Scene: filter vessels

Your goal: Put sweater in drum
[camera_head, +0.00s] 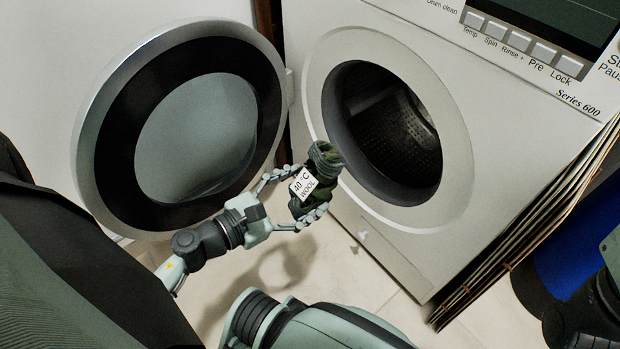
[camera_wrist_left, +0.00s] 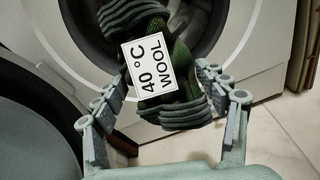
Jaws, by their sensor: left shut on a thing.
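The sweater (camera_head: 318,161) is a dark green rolled bundle with grey-green ribbed ends and a white tag reading "40 °C WOOL". My left gripper (camera_head: 308,190) is shut on it and holds it above the floor, just in front of the lower left of the washer's opening. The sweater also shows in the left wrist view (camera_wrist_left: 184,73), between the two fingers, with the opening behind it. The drum (camera_head: 395,135) is a dark perforated cavity inside the round pale rim. The part of the drum I see looks empty; its depths are dark.
The round washer door (camera_head: 88,130) stands open at the left, close to my left arm. The washing machine (camera_head: 375,242) has a control panel at the top right. Thin panels (camera_head: 530,230) lean by its right side, and a blue object (camera_head: 575,255) stands beyond.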

